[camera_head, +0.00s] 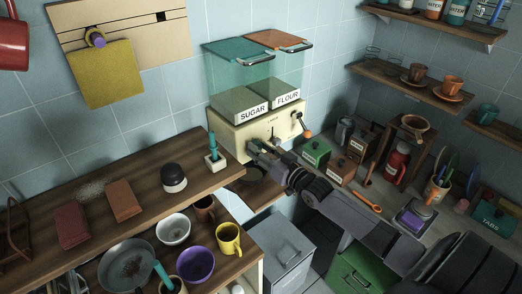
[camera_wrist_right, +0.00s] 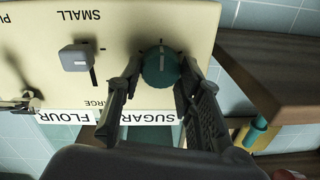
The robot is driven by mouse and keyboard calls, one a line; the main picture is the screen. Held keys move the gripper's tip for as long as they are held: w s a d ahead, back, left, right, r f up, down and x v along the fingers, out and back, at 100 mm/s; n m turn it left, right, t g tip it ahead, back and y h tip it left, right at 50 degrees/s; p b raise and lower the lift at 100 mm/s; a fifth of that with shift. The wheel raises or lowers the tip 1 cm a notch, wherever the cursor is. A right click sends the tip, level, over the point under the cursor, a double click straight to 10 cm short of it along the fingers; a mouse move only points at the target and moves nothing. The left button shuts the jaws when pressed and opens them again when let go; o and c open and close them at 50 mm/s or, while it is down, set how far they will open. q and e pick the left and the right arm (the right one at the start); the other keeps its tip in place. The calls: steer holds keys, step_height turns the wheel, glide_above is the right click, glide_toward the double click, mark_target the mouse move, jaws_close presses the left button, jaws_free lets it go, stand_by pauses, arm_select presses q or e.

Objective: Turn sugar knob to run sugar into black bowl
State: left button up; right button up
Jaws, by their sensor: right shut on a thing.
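The cream dispenser (camera_head: 240,132) stands against the tiled wall, with its SUGAR bin (camera_head: 240,103) left of its FLOUR bin (camera_head: 287,93). My right gripper (camera_head: 256,148) is at the left part of its front face. In the right wrist view, where the labels are upside down, a round teal knob (camera_wrist_right: 160,68) above the SUGAR label sits between the fingertips of my right gripper (camera_wrist_right: 158,80), which is shut on it. The gripper hides this knob in the head view. A dark rounded shape (camera_head: 246,190) shows below the dispenser, partly behind my arm; I cannot tell whether it is the black bowl. My left gripper is out of view.
A grey size slider (camera_wrist_right: 76,58) and an orange-tipped lever (camera_head: 307,132) are on the dispenser. A wooden shelf (camera_head: 145,208) at left holds a black-and-white pot (camera_head: 173,178) and bricks. Canisters (camera_head: 316,152) and an orange spoon (camera_head: 366,201) crowd the right counter.

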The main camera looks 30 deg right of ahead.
steer(key=shift+f, duration=0.1)
steer(key=o, duration=1.2)
steer(key=s, duration=0.4)
steer(key=s+d, duration=0.1)
steer(key=s, duration=0.7)
steer(key=shift+d, duration=0.25)
